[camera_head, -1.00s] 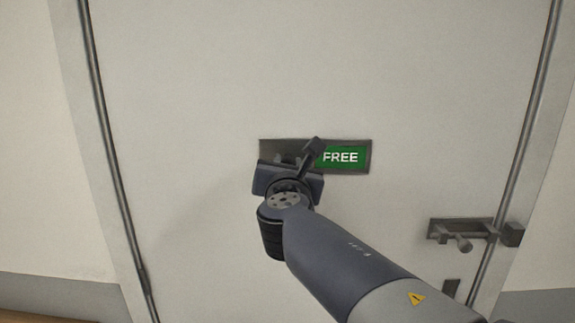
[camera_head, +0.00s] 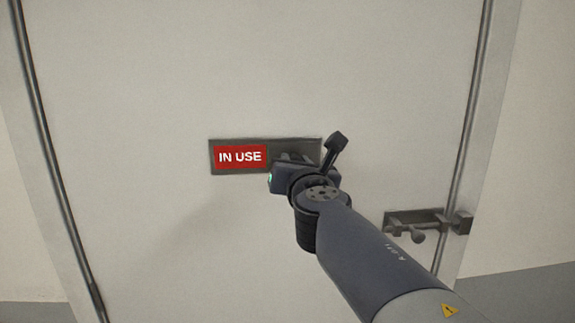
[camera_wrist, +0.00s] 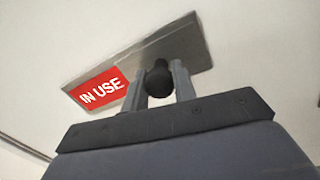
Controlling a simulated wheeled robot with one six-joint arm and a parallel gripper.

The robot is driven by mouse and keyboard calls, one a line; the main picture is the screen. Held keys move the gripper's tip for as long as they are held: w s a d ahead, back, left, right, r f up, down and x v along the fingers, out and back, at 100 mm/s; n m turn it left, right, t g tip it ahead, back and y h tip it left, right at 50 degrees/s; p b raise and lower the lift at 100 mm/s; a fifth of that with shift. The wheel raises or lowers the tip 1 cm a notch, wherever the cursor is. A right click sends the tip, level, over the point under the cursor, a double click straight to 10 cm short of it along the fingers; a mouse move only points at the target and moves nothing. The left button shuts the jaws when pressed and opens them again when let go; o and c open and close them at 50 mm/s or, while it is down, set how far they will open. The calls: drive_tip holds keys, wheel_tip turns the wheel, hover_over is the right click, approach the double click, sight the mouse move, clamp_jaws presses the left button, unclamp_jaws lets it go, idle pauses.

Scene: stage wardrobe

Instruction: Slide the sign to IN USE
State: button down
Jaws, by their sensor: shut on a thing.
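The sign (camera_head: 218,170) is a grey metal plate on the door. In the head view its left part shows a red field with white IN USE (camera_head: 241,157). My gripper (camera_head: 294,158) is at the right part of the sign and hides much of it there. In the wrist view the sign (camera_wrist: 150,50) runs tilted, with the red IN USE field (camera_wrist: 102,91) at its left. My gripper (camera_wrist: 161,82) is shut on a dark round knob (camera_wrist: 158,76), one finger on each side. No FREE text shows in either view.
The pale door (camera_head: 130,90) fills the view and looks closed. A dark latch (camera_head: 415,222) with a small knob sits at the door's right edge, below and right of the sign. The door face around the sign is bare.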

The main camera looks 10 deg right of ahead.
drive_tip(key=shift+d, duration=0.1)
drive_tip(key=c, duration=1.1)
unclamp_jaws()
drive_tip(key=shift+d, duration=0.1)
drive_tip(key=shift+c, duration=0.2)
drive_tip(key=s+p, duration=0.1)
drive_tip(key=s, duration=1)
drive_tip(key=shift+p, duration=0.3)
drive_tip(key=shift+w, duration=0.1)
